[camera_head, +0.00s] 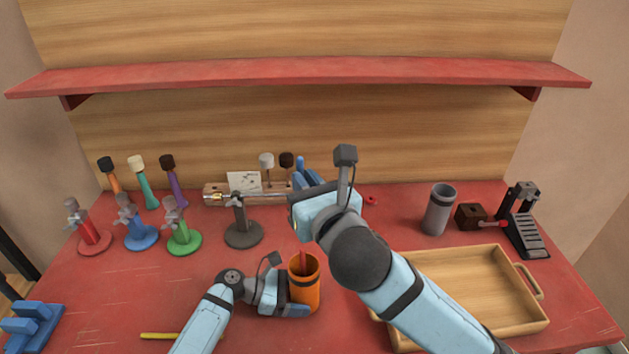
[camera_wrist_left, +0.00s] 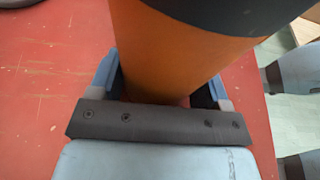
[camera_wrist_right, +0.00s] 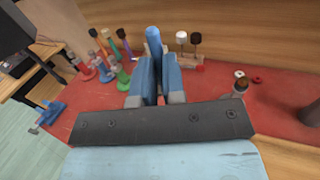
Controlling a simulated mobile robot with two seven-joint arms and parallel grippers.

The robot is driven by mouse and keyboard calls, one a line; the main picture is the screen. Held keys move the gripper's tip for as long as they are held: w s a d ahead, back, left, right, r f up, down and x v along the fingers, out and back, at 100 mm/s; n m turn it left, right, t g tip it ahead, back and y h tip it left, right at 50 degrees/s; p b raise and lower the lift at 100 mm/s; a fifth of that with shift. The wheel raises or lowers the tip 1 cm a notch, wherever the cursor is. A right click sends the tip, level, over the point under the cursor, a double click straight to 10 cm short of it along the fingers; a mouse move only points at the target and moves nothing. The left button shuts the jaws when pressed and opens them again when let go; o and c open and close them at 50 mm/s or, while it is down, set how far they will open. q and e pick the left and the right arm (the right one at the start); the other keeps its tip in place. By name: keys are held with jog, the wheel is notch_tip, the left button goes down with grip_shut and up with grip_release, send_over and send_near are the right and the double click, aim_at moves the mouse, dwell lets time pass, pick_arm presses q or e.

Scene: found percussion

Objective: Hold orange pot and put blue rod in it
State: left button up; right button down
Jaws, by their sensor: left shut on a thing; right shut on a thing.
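The orange pot (camera_head: 305,291) stands upright on the red table at the front middle, and a red rod (camera_head: 303,258) sticks up out of it. My left gripper (camera_head: 290,308) is shut around the pot's lower side; the pot's orange wall also fills the left wrist view (camera_wrist_left: 165,50). My right gripper (camera_head: 306,181) is raised behind and above the pot, shut on the blue rod (camera_wrist_right: 153,42). The rod's rounded end shows above the fingers, also in the head view (camera_head: 300,163). My right wrist hides part of the fingers in the head view.
A yellow rod (camera_head: 160,335) lies at the front left. A wooden tray (camera_head: 478,318) is at the right, behind my right forearm. A dark stand (camera_head: 243,235), colored stands, mallets, a grey cylinder (camera_head: 438,210) and a pedal (camera_head: 525,225) surround the work area. A red shelf (camera_head: 300,72) hangs above.

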pick_arm(q)
jog(key=shift+s+r, duration=0.1)
jog(key=shift+s, duration=0.05)
pick_arm(e)
notch_tip(320, 180, down, 10)
jog(key=shift+s, duration=0.2)
dwell(0.4)
pick_arm(q)
jog(key=shift+d, duration=0.1)
jog(key=shift+c, duration=0.2)
pick_arm(e)
jog(key=c, duration=1.2)
grip_release()
jog(key=shift+w, duration=0.1)
pick_arm(q)
jog(key=shift+f, duration=0.2)
pick_arm(e)
jog(key=shift+o, duration=0.3)
jog(key=shift+d+r, duration=0.1)
jog(key=shift+r, duration=0.1)
jog(key=v, duration=1.2)
